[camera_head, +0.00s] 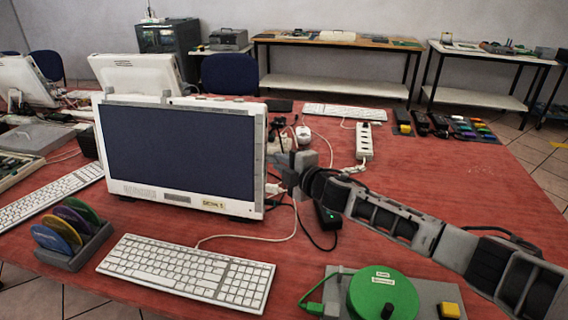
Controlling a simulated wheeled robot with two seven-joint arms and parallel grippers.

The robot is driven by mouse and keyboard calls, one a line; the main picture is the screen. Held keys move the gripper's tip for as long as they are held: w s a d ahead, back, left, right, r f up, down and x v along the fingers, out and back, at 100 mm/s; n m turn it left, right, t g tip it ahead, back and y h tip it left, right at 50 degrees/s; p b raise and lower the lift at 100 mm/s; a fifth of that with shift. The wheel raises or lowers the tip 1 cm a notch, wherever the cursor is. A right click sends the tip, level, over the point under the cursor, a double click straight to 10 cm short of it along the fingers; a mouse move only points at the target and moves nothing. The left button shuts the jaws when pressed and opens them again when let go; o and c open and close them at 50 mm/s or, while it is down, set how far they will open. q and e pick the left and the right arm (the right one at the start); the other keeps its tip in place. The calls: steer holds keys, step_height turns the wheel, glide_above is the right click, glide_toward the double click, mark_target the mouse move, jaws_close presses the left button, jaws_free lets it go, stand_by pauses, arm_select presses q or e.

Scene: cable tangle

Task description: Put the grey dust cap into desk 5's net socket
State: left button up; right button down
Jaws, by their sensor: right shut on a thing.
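The desk monitor (178,150) is a white all-in-one with a dark screen and a yellow label (213,204), probably reading desk 5. My right gripper (284,172) is at the monitor's right side edge, its jaws pointing left toward it. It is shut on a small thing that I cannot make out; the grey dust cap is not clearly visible. The net socket cannot be told apart on the monitor's side. A white plug (273,188) with a cable sits at that side, just below the jaws. My left gripper is out of view.
A white keyboard (186,270) and disc rack (73,235) stand in front. A green reel (383,296) on a grey base is at front right. A black adapter (327,214), loose cables and a white power strip (364,142) lie near my arm. The right of the red table (470,185) is mostly clear.

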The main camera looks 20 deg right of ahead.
steer(key=shift+a, duration=0.15)
steer(key=c, duration=1.3)
jaws_free()
steer(key=b+v, duration=0.2)
steer(key=v, duration=1.4)
